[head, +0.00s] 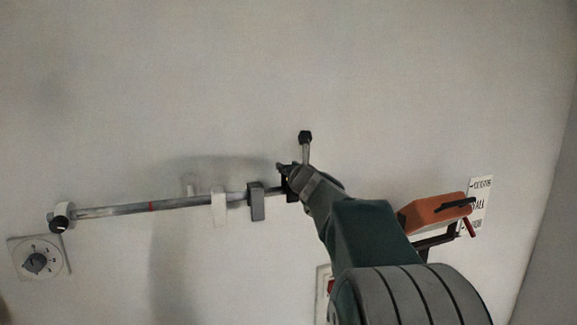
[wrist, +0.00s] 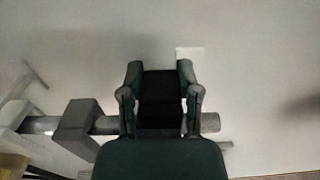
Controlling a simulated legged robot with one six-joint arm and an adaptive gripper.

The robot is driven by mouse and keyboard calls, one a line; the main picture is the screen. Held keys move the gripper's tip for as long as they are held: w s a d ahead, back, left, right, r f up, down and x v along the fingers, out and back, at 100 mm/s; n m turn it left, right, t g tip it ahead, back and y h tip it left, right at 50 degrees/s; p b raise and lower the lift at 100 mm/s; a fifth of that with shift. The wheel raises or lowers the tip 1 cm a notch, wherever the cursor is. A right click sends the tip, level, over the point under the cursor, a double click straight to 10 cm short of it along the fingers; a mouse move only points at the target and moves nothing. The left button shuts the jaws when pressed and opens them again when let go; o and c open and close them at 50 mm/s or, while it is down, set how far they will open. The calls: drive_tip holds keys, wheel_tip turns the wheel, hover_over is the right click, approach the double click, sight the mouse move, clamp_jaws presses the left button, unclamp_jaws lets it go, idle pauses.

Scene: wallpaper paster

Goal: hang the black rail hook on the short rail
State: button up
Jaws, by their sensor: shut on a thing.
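My gripper (wrist: 162,85) is shut on the black rail hook (wrist: 160,88), which sits between its two fingers. In the head view a bit of the black hook (head: 292,183) shows at the tip of my gripper (head: 287,172). The grey metal rail (head: 120,209) runs along the wall, and its free right end (wrist: 211,123) shows just right of my fingers in the wrist view. The hook's lower part overlaps the rail there. I cannot tell whether it is hooked over the rail or only in front of it.
A grey hook (head: 256,202) and a white hook (head: 219,206) hang on the rail, left of my gripper. A rod with a black knob (head: 305,138) is just above my gripper. A dial plate (head: 38,259) is at left; an orange-handled tool (head: 435,213) and sign (head: 481,205) are at right.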

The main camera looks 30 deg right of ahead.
drive_tip(key=shift+f, duration=1.7)
drive_tip(key=o, duration=1)
drive_tip(key=shift+s, duration=0.1)
drive_tip(key=v, duration=1.1)
drive_tip(key=shift+s+a+f, duration=0.1)
drive_tip(key=shift+s+f, duration=0.05)
drive_tip(key=shift+s, duration=0.25)
